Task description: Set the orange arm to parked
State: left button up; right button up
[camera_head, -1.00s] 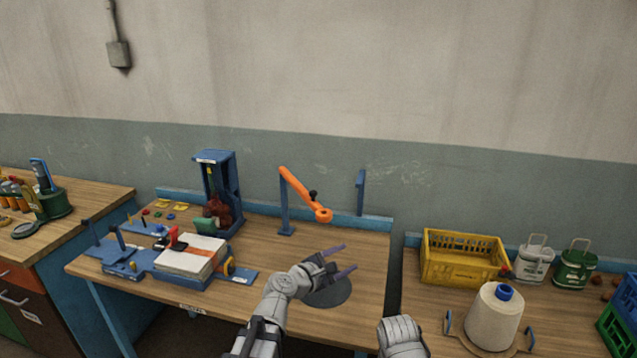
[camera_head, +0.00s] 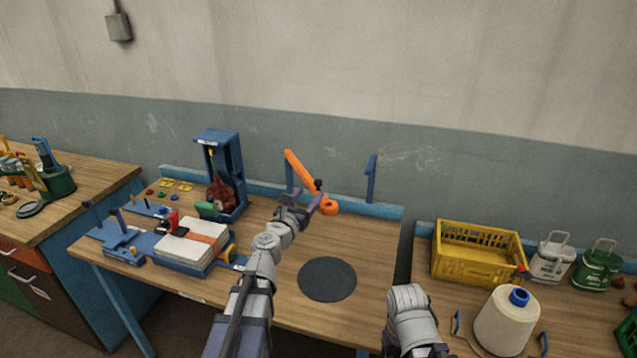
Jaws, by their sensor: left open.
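The orange arm (camera_head: 303,174) slants down to the right from the top of a blue post (camera_head: 289,178) at the back of the middle bench. Its lower end is a round orange tip, with a small black knob (camera_head: 319,184) just above it. A second blue post (camera_head: 370,180) stands apart to the right. My left gripper (camera_head: 306,200) is open, beside and just left of the orange arm's lower end; whether it touches is unclear. My right arm (camera_head: 412,318) shows at the bottom, but its gripper cannot be made out.
A dark round mat (camera_head: 327,279) lies on the bench (camera_head: 370,250). A blue press stand (camera_head: 222,170) and a blue fixture with a white block (camera_head: 190,246) stand to the left. A yellow crate (camera_head: 475,262) and a thread cone (camera_head: 503,325) are on the right bench.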

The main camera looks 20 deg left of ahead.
aim_at(317, 185)
pick_arm(q)
jog(key=w, duration=0.5)
jog(key=w+d, duration=0.1)
jog(key=w, duration=0.1)
jog(key=shift+w, duration=0.25)
jog(key=shift+s, duration=0.1)
grip_shut()
dwell(1.0)
